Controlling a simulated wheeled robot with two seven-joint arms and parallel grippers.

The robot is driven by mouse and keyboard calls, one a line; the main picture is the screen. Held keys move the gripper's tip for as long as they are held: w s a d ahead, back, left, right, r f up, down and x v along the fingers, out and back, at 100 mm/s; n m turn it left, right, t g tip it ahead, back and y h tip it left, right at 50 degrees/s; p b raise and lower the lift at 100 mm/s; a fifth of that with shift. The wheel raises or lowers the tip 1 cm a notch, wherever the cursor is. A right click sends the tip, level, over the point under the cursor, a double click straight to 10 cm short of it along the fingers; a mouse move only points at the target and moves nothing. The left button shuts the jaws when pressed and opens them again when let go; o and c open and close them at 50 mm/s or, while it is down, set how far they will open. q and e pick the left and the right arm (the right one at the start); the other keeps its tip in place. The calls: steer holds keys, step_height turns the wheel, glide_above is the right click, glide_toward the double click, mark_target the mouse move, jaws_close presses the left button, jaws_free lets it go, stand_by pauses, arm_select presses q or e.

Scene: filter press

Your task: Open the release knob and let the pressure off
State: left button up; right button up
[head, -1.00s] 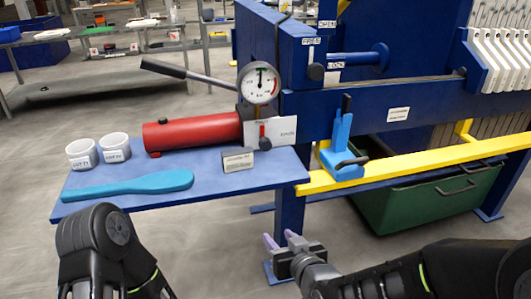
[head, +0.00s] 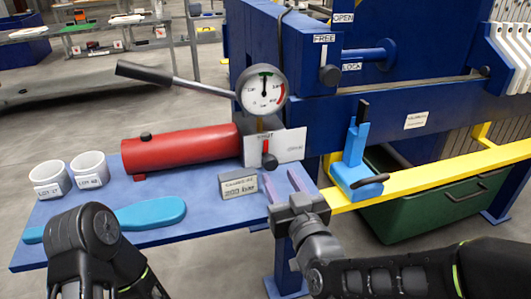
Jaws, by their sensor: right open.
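A black cap (head: 146,137) sits on the cylinder's left end. My right gripper (head: 283,184) is open and empty, its pale purple fingers pointing up toward the plate, below and just right of the red knob, apart from it. My left arm shows at lower left; its gripper is out of view.
A small label block (head: 238,186) stands on the blue shelf (head: 205,222), close left of my right fingers. White cups (head: 90,168) and a teal scraper (head: 150,213) lie left. A blue lever bracket (head: 356,165) sits on the yellow rail (head: 430,175) at right.

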mark_target(272, 164)
stand_by(0.3)
steer(key=shift+x, duration=3.9)
